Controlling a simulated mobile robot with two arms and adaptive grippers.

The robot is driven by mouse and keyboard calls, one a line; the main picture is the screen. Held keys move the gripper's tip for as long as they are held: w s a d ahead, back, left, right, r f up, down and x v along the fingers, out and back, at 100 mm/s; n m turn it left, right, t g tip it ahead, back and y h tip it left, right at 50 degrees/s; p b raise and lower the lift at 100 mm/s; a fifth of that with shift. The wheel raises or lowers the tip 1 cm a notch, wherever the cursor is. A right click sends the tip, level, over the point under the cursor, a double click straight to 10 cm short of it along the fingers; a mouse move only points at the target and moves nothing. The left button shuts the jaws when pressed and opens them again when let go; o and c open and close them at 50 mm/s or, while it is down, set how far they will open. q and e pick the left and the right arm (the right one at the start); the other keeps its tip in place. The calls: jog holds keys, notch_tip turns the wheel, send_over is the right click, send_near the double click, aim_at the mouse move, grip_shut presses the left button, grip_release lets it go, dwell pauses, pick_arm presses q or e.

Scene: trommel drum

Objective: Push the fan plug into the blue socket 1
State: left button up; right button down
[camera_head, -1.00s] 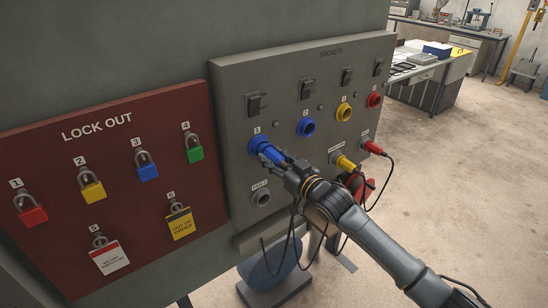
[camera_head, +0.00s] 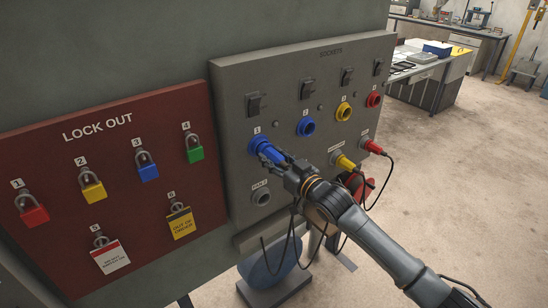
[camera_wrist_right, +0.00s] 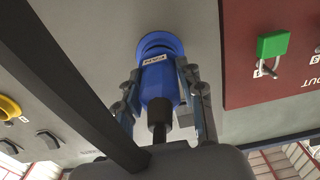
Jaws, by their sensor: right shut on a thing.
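The blue fan plug (camera_head: 268,152) is at the blue socket 1 (camera_head: 256,141) on the grey sockets panel, lined up with it. In the right wrist view the blue plug (camera_wrist_right: 160,80) points into the round blue socket (camera_wrist_right: 160,43), with its front end at or inside the socket rim; how deep it sits I cannot tell. My right gripper (camera_head: 284,162) is shut on the plug, and in the wrist view its fingers (camera_wrist_right: 160,98) stand on both sides of the plug body. The left gripper is not in view.
A second blue socket (camera_head: 306,127), a yellow socket (camera_head: 343,111) and a red socket (camera_head: 374,99) sit to the right. Yellow (camera_head: 345,162) and red (camera_head: 373,147) plugs with cables are below them. The red lock out board (camera_head: 110,190) with padlocks is at left.

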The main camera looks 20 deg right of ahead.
jog(key=shift+w+a, duration=0.15)
jog(key=shift+w, duration=0.2)
jog(key=c, duration=0.7)
grip_release()
jog(key=shift+c, duration=0.2)
jog(key=shift+s, duration=0.15)
jog(key=v, duration=1.1)
jog(key=shift+s+r, duration=0.1)
jog(key=shift+s, duration=0.25)
jog(key=shift+d, duration=0.2)
